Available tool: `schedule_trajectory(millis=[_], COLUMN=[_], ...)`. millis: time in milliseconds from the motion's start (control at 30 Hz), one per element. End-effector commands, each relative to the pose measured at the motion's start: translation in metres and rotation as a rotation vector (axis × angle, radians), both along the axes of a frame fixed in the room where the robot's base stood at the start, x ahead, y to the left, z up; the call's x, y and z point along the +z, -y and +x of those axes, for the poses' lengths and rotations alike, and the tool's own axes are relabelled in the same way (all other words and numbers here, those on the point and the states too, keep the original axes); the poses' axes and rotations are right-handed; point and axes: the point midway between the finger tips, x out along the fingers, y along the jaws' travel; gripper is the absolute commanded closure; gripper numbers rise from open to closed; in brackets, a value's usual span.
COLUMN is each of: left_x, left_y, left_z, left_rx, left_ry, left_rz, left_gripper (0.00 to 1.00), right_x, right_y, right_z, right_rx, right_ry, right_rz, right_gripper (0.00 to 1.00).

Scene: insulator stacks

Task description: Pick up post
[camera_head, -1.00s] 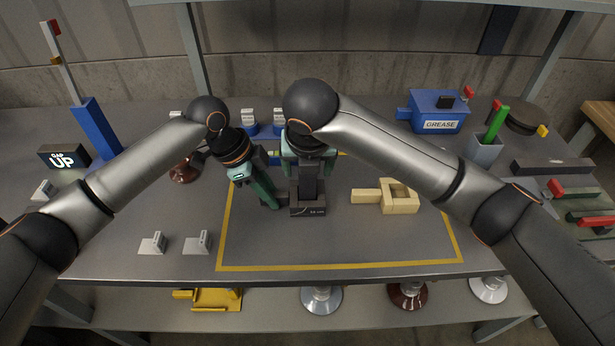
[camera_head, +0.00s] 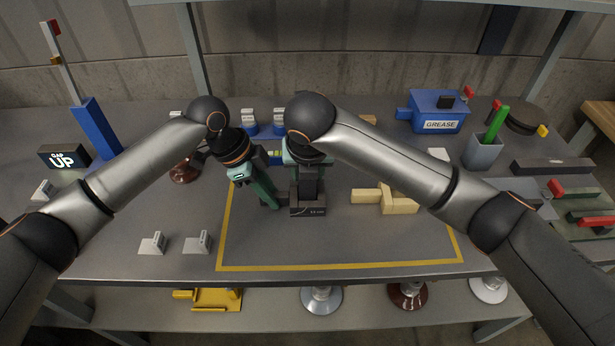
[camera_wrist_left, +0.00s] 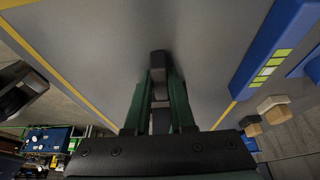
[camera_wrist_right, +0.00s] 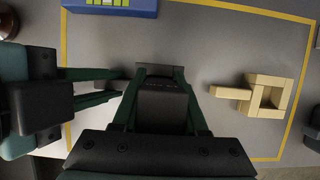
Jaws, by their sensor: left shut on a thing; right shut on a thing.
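A dark block (camera_head: 307,211) with a small printed label stands near the middle of the yellow-outlined area. No other thing stands out as a post, and I cannot tell if this is it. My right gripper (camera_head: 307,190) comes down from above and is shut on this block; the right wrist view shows the block (camera_wrist_right: 161,84) between the green fingers. My left gripper (camera_head: 270,204) is tilted in from the left at the block's left side. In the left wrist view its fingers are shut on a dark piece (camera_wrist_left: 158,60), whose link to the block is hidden.
A pale wooden frame with a handle (camera_head: 398,203) lies right of the block. A blue grease box (camera_head: 436,112) stands at the back right. The front of the outlined area is clear.

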Motion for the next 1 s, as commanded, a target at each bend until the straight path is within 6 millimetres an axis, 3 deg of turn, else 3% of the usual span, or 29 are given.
schedule_trajectory(millis=[167, 633, 767, 1000], left_x=[0.001, 0.001, 0.001, 0.001], left_y=[0.0, 0.0, 0.0, 0.0], left_z=[0.0, 0.0, 0.0, 0.0], left_rx=[-0.001, 0.0, 0.0, 0.0], left_ry=[0.001, 0.001, 0.001, 0.001], left_rz=[-0.001, -0.001, -0.001, -0.001], left_gripper=[1.0, 1.0, 1.0, 1.0], right_x=[0.0, 0.005, 0.023, 0.072], right_y=[0.0, 0.0, -0.001, -0.001], right_z=[0.0, 0.001, 0.001, 0.001], right_rx=[0.0, 0.0, 0.002, 0.001], right_ry=[0.0, 0.004, 0.007, 0.007], right_rz=[0.0, 0.002, 0.004, 0.003], right_gripper=[1.0, 1.0, 1.0, 1.0])
